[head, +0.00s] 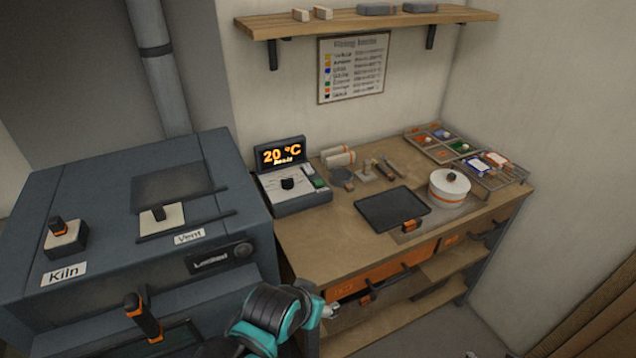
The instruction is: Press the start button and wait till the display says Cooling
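The control box (296,199) stands at the left end of the wooden bench. Its tilted display (281,154) reads "20 °C" in orange, with a smaller word below that is too small to read surely. A black knob (287,183) is on its sloped face, and a green button (318,183) is at the face's right side. A teal and black arm, seemingly my left, comes in at the bottom, with its end (328,311) in front of the bench's lower front, well below and apart from the box. Its fingers are not clear. My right gripper is not in view.
The grey kiln (110,195), with labels and an orange-ended handle (143,318), fills the left. A dark tray (392,208), a white lidded pot (449,187) and colour trays (443,143) are on the bench (330,245). A shelf (350,22) hangs above.

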